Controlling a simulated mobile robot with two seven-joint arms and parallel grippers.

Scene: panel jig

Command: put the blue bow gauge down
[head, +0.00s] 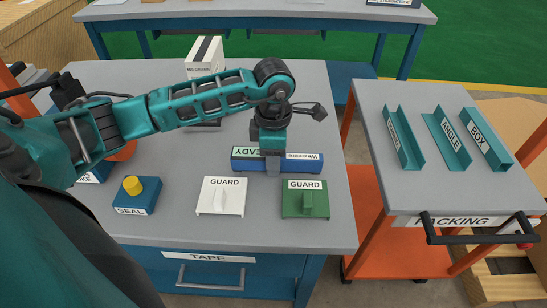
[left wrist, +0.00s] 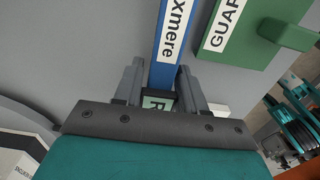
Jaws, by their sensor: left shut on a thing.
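The blue bow gauge (head: 308,165) is a long blue bar with a white label, upside down in the head view, lying crosswise near the right side of the grey bench. My left gripper (head: 272,165) points down over its middle and is shut on it. In the left wrist view the bar (left wrist: 165,70) runs between the two fingers (left wrist: 158,85), its label partly read as "xmere". A pale green "READY" label (head: 243,152) shows at the bar's left part. I cannot tell whether the bar touches the bench top. My right gripper is not in view.
A white GUARD block (head: 221,197) and a green GUARD block (head: 305,200) stand in front of the bar. A blue SEAL box (head: 137,198) with a yellow knob is further left. A PACKING cart (head: 440,192) with several teal profiles stands right, across a gap.

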